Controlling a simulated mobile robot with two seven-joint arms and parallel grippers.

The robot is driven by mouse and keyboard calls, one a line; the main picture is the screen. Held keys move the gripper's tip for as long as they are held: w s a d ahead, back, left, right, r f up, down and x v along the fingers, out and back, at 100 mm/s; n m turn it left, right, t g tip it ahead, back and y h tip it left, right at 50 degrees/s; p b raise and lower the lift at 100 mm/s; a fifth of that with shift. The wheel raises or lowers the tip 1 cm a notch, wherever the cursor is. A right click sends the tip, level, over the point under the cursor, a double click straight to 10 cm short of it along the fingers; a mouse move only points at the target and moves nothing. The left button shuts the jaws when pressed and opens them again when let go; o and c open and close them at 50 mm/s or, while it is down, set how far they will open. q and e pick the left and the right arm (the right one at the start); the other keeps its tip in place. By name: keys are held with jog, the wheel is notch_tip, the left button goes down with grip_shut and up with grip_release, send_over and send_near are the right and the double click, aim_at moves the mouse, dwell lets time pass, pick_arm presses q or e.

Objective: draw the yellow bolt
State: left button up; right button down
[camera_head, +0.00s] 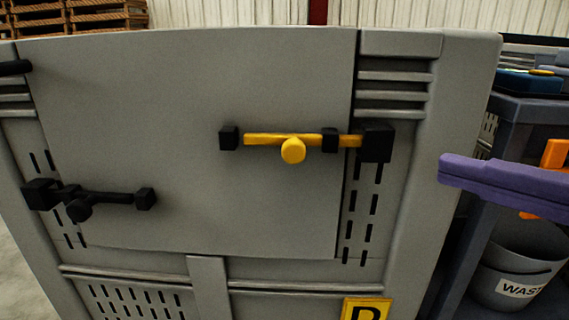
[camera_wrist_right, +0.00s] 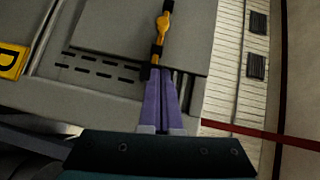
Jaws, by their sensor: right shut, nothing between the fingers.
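The yellow bolt (camera_head: 270,140) lies level across the right edge of the grey door panel (camera_head: 190,90). Its round knob (camera_head: 293,151) sticks out below the bar. The bar runs through black brackets, and its right end meets the black keeper block (camera_head: 377,143) on the frame. My right gripper (camera_head: 442,169) has purple fingers, shut and empty, to the right of the keeper and apart from the knob. In the right wrist view the shut fingers (camera_wrist_right: 165,74) point toward the bolt (camera_wrist_right: 163,32), which is beyond their tips. My left gripper is not in view.
A black bolt (camera_head: 105,197) sits at the door's lower left. A yellow letter plate (camera_head: 366,309) is below. A grey waste bin (camera_head: 515,265) and a dark stand (camera_head: 530,108) are at the right. Pallets (camera_head: 105,15) stand behind. The space before the door is clear.

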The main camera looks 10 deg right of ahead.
jog(key=shift+s+a, duration=0.1)
jog(key=shift+a, duration=0.05)
send_near(313, 146)
jog(key=shift+w+a+r+b, duration=0.1)
jog(key=shift+w+r+b, duration=0.1)
jog(key=shift+w, duration=0.3)
jog(key=shift+w+r+b, duration=0.15)
jog(key=shift+w+b, duration=0.05)
jog(key=shift+w, duration=0.3)
jog(key=a, duration=0.1)
jog(key=w+a, duration=0.1)
jog(key=a, duration=0.1)
jog(key=shift+w+a+f, duration=0.2)
jog(key=shift+a+f, duration=0.15)
jog(key=shift+a, duration=0.05)
